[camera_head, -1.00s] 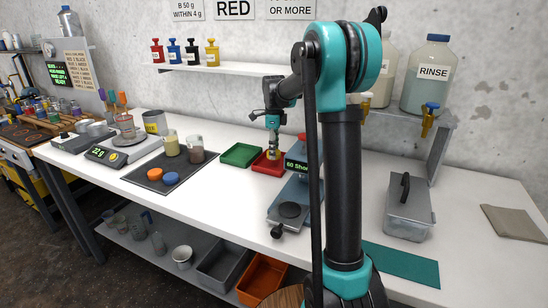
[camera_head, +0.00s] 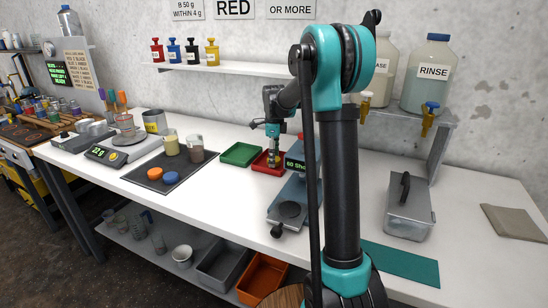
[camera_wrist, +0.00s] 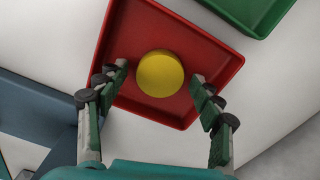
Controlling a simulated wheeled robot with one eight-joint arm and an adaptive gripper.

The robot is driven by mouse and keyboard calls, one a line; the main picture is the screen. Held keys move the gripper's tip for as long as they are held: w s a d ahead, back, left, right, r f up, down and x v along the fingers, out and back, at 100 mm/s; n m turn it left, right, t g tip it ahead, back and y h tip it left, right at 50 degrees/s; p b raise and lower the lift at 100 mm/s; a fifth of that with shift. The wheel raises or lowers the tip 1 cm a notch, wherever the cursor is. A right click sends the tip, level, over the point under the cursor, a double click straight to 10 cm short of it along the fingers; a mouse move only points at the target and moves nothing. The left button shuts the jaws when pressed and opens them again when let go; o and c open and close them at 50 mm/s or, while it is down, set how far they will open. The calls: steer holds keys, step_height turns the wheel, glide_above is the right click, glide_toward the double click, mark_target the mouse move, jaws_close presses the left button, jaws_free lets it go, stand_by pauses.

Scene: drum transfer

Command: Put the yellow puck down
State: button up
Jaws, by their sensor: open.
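The yellow puck (camera_wrist: 160,74) lies in the red tray (camera_wrist: 207,52), near its middle, in the wrist view. My gripper (camera_wrist: 160,82) is open, with one finger on each side of the puck and a visible gap on both sides. In the head view my gripper (camera_head: 273,160) is over the red tray (camera_head: 262,169) on the white bench. The puck shows only as a small yellow patch there, partly hidden by my fingers.
A green tray (camera_head: 240,154) stands just left of the red one. A grey-blue device with a display (camera_head: 295,165) stands close on the right.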

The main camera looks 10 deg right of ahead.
step_height(320, 180, up, 12)
steer(key=shift+r, duration=0.15)
stand_by(0.5)
stand_by(1.2)
